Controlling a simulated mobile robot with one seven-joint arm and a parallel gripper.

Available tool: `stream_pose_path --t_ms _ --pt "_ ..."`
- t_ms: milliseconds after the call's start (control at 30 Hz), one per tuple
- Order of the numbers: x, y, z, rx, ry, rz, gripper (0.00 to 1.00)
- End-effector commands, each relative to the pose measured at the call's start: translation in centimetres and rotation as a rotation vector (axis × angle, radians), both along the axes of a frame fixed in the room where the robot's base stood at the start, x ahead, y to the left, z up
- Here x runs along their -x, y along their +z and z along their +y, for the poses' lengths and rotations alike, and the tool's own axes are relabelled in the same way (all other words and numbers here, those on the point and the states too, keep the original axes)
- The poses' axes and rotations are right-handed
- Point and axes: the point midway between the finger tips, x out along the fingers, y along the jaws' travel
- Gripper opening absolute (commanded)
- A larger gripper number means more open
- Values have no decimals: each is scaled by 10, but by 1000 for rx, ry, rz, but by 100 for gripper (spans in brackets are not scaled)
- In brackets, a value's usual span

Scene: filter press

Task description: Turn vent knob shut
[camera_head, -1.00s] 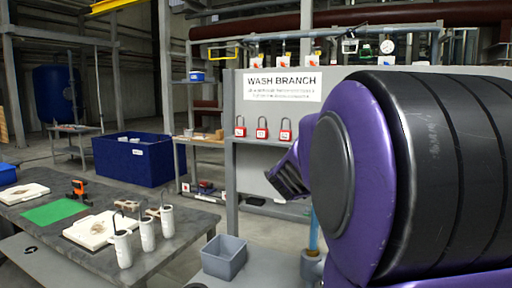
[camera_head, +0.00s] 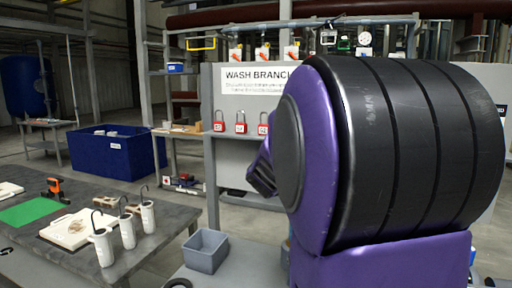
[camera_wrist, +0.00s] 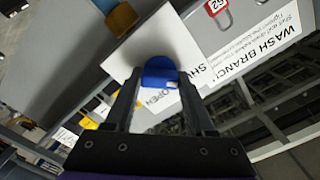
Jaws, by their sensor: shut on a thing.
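The blue vent knob (camera_wrist: 159,70) shows in the wrist view, in front of a white label plate (camera_wrist: 178,38). The plate carries the word OPEN below the knob and a partly covered word starting SH to its right. My gripper (camera_wrist: 159,84) has its two dark fingers on either side of the knob and is shut on it. In the head view my arm hides the knob and the gripper's fingertips.
The WASH BRANCH sign (camera_head: 254,80) is on the panel, with red padlocks (camera_head: 241,124) hanging below it. A grey bin (camera_head: 206,251) stands low in front. A worktable (camera_head: 165,231) with white cylinders is at left. A brass-coloured fitting (camera_wrist: 122,18) is close beyond the knob.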

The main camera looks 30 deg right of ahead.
Motion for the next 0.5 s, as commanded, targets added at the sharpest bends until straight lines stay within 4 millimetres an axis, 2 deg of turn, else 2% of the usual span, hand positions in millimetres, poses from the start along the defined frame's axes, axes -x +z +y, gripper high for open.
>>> stream_pose_path --t_ms 300,333,467,500 --pt "0 0 0 4 0 2 0" --pt "0 0 0 4 0 2 58" --pt "0 0 0 3 0 1 82" --pt "0 0 0 3 0 1 85"
